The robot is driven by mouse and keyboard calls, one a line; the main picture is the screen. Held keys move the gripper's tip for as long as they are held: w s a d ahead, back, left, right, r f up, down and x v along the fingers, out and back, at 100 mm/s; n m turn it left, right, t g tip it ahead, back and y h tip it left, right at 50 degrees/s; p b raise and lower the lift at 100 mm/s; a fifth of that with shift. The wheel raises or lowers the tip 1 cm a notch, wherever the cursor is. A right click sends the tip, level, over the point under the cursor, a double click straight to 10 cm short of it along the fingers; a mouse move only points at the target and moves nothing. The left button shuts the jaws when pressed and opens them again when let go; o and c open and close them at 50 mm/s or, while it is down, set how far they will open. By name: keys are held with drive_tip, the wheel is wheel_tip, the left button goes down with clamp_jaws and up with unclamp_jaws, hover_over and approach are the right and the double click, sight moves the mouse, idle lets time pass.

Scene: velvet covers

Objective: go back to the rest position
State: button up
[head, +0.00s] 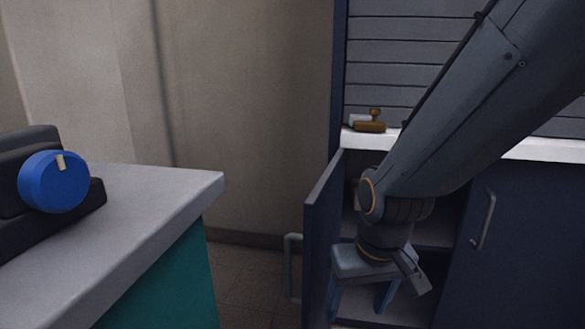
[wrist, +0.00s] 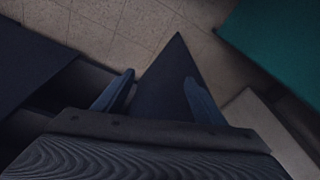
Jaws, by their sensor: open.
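My gripper (head: 361,298) hangs at the end of my arm in front of the dark blue cabinet (head: 523,239), at its open compartment. Its two blue fingers are spread apart with nothing between them. In the wrist view my gripper (wrist: 156,92) also shows open, over the top edge of the open cabinet door (wrist: 166,85). The door (head: 322,238) stands swung outward, left of my gripper. I cannot tell whether the gripper touches it.
A wooden stamp (head: 371,122) lies on the white counter (head: 545,149). At left, a grey-topped counter (head: 150,195) with a teal side carries a black device with a blue knob (head: 54,181). Tiled floor (wrist: 110,28) lies clear between them. The other cabinet door has a handle (head: 483,219).

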drive_tip(key=s+a+r+n+g+y, duration=0.15)
drive_tip(key=s+a+r+n, duration=0.4)
drive_tip(key=s+a, duration=0.8)
drive_tip(key=d+r+m+p, duration=0.2)
drive_tip(key=d+r+p, duration=0.5)
drive_tip(key=r+p, duration=0.3)
drive_tip(key=d+r+m+h+p, duration=0.1)
drive_tip(key=d+r+m+p, duration=0.2)
drive_tip(key=d+r+p, duration=0.4)
drive_tip(key=d+r+m+h+p, duration=0.1)
drive_tip(key=d+r+p, duration=0.6)
drive_tip(key=p, duration=1.4)
wheel_tip(320, 180, up, 6)
drive_tip(key=shift+f+m, duration=0.1)
drive_tip(key=shift+m, duration=0.55)
